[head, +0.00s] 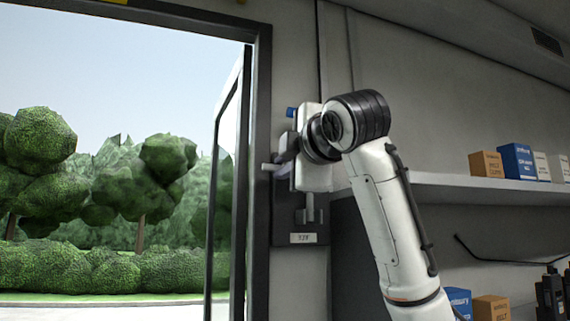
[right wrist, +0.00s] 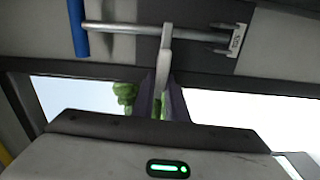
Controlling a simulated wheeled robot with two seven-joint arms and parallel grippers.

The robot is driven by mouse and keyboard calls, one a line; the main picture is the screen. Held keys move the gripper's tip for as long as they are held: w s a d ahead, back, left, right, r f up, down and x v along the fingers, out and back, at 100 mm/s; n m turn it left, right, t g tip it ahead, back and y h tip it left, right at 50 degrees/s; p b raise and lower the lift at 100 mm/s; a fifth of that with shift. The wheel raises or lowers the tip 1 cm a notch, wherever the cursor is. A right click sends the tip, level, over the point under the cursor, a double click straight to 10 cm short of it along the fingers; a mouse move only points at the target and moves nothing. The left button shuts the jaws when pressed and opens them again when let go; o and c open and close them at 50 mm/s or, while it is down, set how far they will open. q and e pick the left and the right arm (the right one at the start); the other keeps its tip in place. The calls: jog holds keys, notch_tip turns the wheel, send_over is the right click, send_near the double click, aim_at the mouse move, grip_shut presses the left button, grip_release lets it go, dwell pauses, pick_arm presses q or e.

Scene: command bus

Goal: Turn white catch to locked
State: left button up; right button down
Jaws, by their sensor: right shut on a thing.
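The white catch (right wrist: 165,48) is a pale lever on a grey metal rod, and its free end lies between my right gripper's (right wrist: 162,98) two dark fingers in the right wrist view. The fingers are shut on it. In the head view the right gripper (head: 284,160) is at the wall beside the door frame, and the catch's pale tip (head: 269,167) points left toward the doorway. My gripper and wrist hide most of the catch there. A blue handle (right wrist: 77,28) is at one end of the rod, a small label plate (right wrist: 237,39) at the other. My left gripper is out of view.
The door (head: 228,170) stands open at the left, with trees outside. A dark plate with a label (head: 303,238) is below my gripper. A shelf (head: 470,187) with several boxes (head: 517,161) runs along the right wall.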

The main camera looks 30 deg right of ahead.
jog(key=shift+f+n, duration=0.1)
jog(key=shift+n, duration=0.4)
jog(key=c, duration=1.8)
grip_release()
jog(key=shift+a, duration=0.1)
jog(key=shift+o, duration=0.2)
jog(key=b+v, duration=0.3)
jog(key=v, duration=0.7)
jog(key=shift+s, duration=0.25)
